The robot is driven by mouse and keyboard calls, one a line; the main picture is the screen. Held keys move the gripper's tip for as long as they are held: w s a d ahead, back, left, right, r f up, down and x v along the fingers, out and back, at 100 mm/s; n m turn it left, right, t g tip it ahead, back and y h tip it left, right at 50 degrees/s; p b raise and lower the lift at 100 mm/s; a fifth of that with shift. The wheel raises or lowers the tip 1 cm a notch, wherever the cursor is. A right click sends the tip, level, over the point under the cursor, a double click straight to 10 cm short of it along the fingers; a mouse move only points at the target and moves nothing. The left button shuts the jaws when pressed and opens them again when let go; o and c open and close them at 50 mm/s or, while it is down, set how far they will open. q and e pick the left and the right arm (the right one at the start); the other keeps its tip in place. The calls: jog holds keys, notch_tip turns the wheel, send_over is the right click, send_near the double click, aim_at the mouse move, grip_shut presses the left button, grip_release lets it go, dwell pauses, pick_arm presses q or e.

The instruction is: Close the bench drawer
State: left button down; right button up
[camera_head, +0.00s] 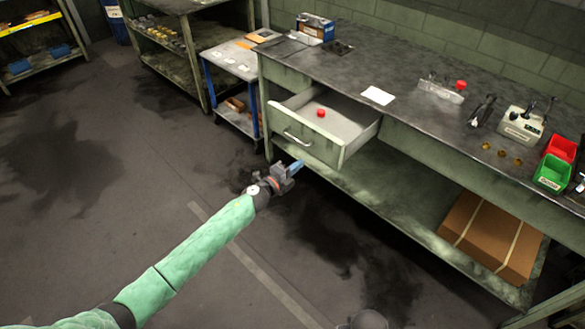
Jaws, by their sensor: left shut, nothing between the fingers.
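The bench drawer (323,149) is pulled well out from the bench (419,137), under its left end. It is pale green with a metal bar handle (297,139) on its front. A small red object (321,113) lies inside it. My left gripper (295,167) is shut and empty. In the picture it shows just below the drawer front, near its lower edge; I cannot tell whether it touches it. My right gripper is not in view.
The bench's lower shelf (385,215) holds a cardboard box (490,237). On the bench top are a white paper (378,95), a red bin (561,147), a green bin (552,173) and tools. A small cart (233,60) stands left of the bench. The floor in front is clear.

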aim_at(320, 148)
pick_arm(q)
jog(key=p+x, duration=0.1)
jog(key=x, duration=0.8)
jog(key=shift+w+d, duration=0.1)
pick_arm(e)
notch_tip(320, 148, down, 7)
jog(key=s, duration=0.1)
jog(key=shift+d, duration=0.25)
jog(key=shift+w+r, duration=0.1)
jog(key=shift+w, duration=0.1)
pick_arm(q)
jog(key=shift+w, duration=0.1)
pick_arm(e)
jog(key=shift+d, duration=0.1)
